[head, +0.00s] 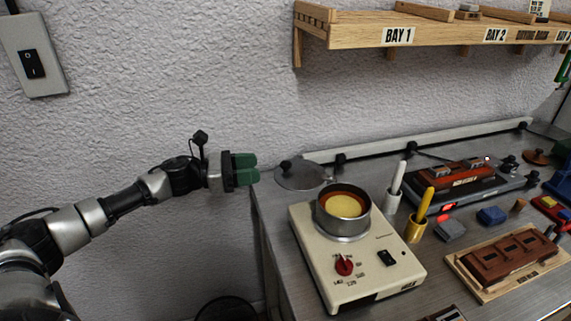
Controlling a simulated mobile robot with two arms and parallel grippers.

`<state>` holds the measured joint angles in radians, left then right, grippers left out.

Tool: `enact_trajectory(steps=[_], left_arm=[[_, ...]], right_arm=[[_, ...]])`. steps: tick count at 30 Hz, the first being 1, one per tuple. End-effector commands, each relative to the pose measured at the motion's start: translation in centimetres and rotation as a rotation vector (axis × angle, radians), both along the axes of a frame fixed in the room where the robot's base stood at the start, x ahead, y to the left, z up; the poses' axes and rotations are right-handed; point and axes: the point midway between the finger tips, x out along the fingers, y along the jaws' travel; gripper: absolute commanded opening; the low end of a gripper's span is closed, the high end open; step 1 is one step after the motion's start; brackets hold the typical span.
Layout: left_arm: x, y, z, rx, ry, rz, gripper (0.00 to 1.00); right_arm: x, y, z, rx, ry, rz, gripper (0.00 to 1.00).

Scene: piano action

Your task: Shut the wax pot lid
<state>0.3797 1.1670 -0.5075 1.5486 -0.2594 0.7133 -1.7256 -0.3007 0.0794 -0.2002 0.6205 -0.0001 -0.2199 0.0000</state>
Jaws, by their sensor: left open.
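The wax pot (344,215) sits on a cream heater unit with a red dial, on the metal bench. Its top is uncovered, and yellow wax shows inside an orange-brown ring. The round grey lid (303,177) with a dark knob lies out to the back left of the pot, off its opening. A small bracket shows at the lid's right edge, towards the pot. My left gripper (246,169), with green fingers, is open and empty, just left of the lid's knob and apart from it in the picture. My right gripper is not in view.
A wooden shelf (420,35) marked BAY 1 and BAY 2 hangs above the bench. A white cup (391,202) and a yellow cup (414,228), each with a tool, stand right of the pot. A wooden tray (480,291) and other devices fill the right side.

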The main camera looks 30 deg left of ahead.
Motion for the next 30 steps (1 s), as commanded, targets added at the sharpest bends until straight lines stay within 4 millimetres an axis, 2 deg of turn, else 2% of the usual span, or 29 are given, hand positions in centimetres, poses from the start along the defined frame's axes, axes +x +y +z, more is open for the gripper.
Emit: enact_trajectory(steps=[1, 6, 12, 18, 25, 26, 30], left_arm=[[0.7, -0.9, 0.6, -0.005, -0.004, -0.003, 0.51], [2.9, -3.5, 0.6, -0.005, -0.002, 0.0, 0.51], [4.8, -5.7, 0.3, -0.005, 0.001, 0.002, 0.51], [5.5, -6.6, 0.1, -0.003, 0.002, 0.002, 0.51], [5.6, -6.7, 0.0, -0.003, 0.002, 0.002, 0.51], [5.6, -6.7, 0.0, -0.003, 0.002, 0.002, 0.5], [5.6, -6.6, 0.0, -0.003, 0.002, 0.002, 0.28]], right_arm=[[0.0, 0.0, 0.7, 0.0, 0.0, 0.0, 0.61], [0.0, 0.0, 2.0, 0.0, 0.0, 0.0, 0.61], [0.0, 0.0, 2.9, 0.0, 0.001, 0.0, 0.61], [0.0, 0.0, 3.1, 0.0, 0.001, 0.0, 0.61], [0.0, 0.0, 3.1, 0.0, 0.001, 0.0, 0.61], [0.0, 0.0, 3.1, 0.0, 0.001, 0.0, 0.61], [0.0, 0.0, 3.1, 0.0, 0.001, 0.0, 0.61]])
